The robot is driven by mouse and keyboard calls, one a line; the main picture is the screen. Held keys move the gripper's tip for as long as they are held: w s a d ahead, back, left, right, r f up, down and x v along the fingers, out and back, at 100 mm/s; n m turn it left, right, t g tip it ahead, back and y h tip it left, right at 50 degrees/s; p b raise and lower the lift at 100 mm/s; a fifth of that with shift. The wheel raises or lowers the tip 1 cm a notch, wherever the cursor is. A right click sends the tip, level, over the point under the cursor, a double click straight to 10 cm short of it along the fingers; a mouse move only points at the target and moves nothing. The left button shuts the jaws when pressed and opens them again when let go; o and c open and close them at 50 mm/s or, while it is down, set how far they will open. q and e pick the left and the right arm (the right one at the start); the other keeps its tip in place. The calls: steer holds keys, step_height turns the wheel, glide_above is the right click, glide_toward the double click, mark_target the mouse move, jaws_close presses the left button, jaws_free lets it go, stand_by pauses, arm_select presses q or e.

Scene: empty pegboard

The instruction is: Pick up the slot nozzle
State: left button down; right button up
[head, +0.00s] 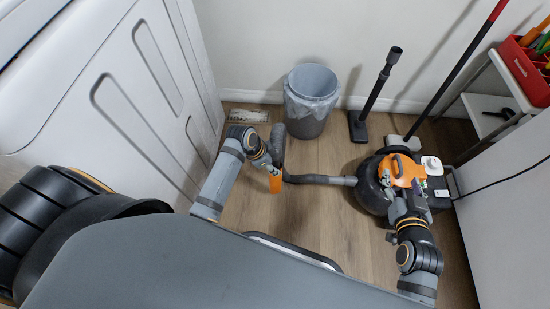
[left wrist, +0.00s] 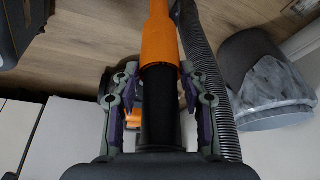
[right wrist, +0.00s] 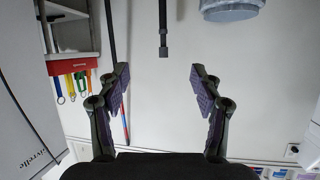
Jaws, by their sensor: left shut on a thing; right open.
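A dark nozzle (head: 373,97) with a flat foot and an upright tube leans near the back wall; the end of its tube also shows in the right wrist view (right wrist: 163,42). I cannot tell for sure that it is the slot nozzle. My left gripper (head: 270,164) is shut on the black tube of the orange hose handle (left wrist: 160,45), with the black tube between its fingers in the left wrist view (left wrist: 158,115). My right gripper (right wrist: 160,80) is open and empty; in the head view it is in front of the vacuum cleaner (head: 374,178), left and short of the red pole.
A grey bin (head: 312,100) with a liner stands by the wall. The grey hose (head: 318,179) runs across the floor to the vacuum cleaner. The wooden floor in front is open.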

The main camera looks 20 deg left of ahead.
arm_select(q)
steer(key=s+r+p, duration=0.3)
steer(key=s, duration=0.3)
steer(key=shift+s, duration=0.25)
arm_select(e)
steer(key=s+f+g, duration=0.9)
steer(key=s+f, duration=0.2)
steer(key=s, duration=0.3)
steer(key=shift+a+f, duration=0.4)
steer(key=shift+w, duration=0.1)
